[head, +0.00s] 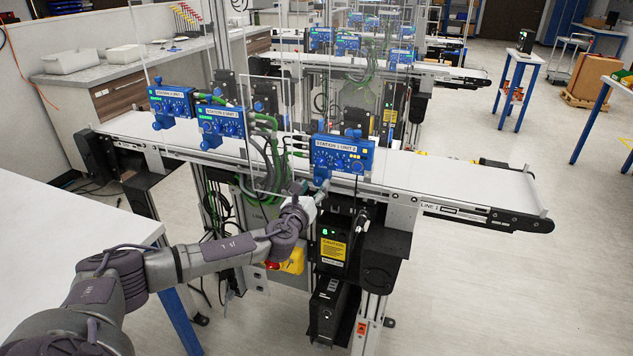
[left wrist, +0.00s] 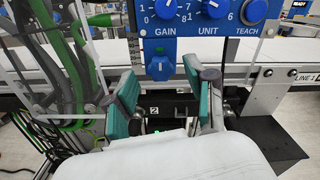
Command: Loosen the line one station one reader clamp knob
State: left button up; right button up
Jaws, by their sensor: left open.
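A blue reader unit (head: 343,157) with a station label hangs at the near edge of the line 1 conveyor in the head view. Its lower face fills the top of the left wrist view (left wrist: 200,22), with dials marked GAIN, UNIT and TEACH. A blue clamp knob (left wrist: 160,68) sits below the GAIN dial. My left gripper (head: 318,190) is just under the unit's lower left part. In the left wrist view, its teal fingers (left wrist: 168,84) are spread apart, one to each side below the knob, with nothing between them. My right gripper is out of view.
The white conveyor belt (head: 455,180) runs behind the unit. Two more blue units (head: 171,103) (head: 221,125) stand to the left, with green and grey cables nearby. A black box with a yellow caution label (head: 333,250) is below. A white table (head: 60,240) is at left.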

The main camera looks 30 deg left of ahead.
pick_arm(q)
jog(key=shift+x, duration=1.15)
grip_shut()
